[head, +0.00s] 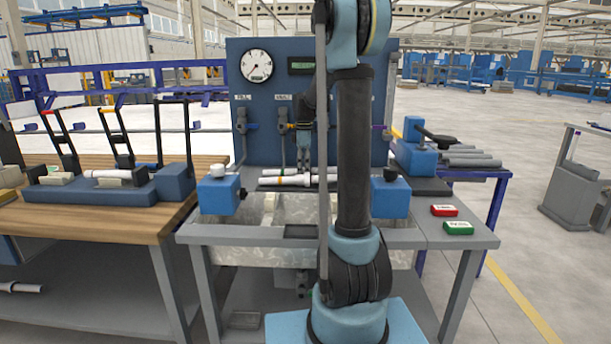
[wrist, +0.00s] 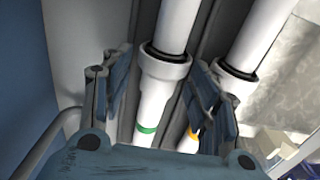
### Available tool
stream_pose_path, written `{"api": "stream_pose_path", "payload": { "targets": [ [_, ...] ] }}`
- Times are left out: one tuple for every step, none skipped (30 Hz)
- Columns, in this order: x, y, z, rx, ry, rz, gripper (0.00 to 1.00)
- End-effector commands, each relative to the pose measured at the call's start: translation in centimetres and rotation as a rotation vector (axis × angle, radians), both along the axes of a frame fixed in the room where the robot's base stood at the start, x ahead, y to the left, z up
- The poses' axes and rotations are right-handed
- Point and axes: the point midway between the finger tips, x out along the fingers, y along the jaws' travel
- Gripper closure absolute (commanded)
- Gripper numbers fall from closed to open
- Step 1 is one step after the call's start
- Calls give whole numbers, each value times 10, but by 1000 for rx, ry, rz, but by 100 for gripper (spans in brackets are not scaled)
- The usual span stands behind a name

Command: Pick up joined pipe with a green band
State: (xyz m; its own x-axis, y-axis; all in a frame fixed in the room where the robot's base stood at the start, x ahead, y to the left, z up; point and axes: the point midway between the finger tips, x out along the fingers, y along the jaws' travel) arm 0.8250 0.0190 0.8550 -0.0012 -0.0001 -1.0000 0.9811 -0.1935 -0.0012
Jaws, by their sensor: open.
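The joined pipe with a green band (wrist: 150,110) is white, with a wider collar and the green band below it. In the wrist view it lies between the two fingers of my open gripper (wrist: 158,68), with no clear grip on it. A second white joined pipe (wrist: 250,45) with an orange-yellow band lies beside it to the right, partly behind the right finger. In the head view the pipes (head: 268,184) lie across the bench between two blue clamp blocks. My gripper (head: 302,164) is just above them, and my arm hides part of them. I cannot make out the green band there.
Blue clamp blocks (head: 218,195) and (head: 390,197) flank the pipes. A blue panel (head: 262,120) with a gauge and valves stands behind. Red (head: 444,210) and green (head: 458,228) boxes lie at right. A wooden bench (head: 110,218) with a fixture is at left.

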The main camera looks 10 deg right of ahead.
Motion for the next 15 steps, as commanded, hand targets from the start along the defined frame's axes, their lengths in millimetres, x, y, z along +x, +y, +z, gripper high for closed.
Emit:
{"api": "stream_pose_path", "payload": {
  "targets": [
    [0,0,-4,0,0,0,45],
    [0,0,-5,0,0,0,45],
    [0,0,-7,0,0,0,45],
    [0,0,-7,0,0,0,45],
    [0,0,-7,0,0,0,45],
    [0,0,-7,0,0,0,45],
    [0,0,-7,0,0,0,45],
    [0,0,-7,0,0,0,45],
    [0,0,-7,0,0,0,45],
    [0,0,-7,0,0,0,45],
    [0,0,-7,0,0,0,52],
    [0,0,-7,0,0,0,61],
    [0,0,-7,0,0,0,68],
    [0,0,-7,0,0,0,74],
    [0,0,-7,0,0,0,82]
  ]
}}
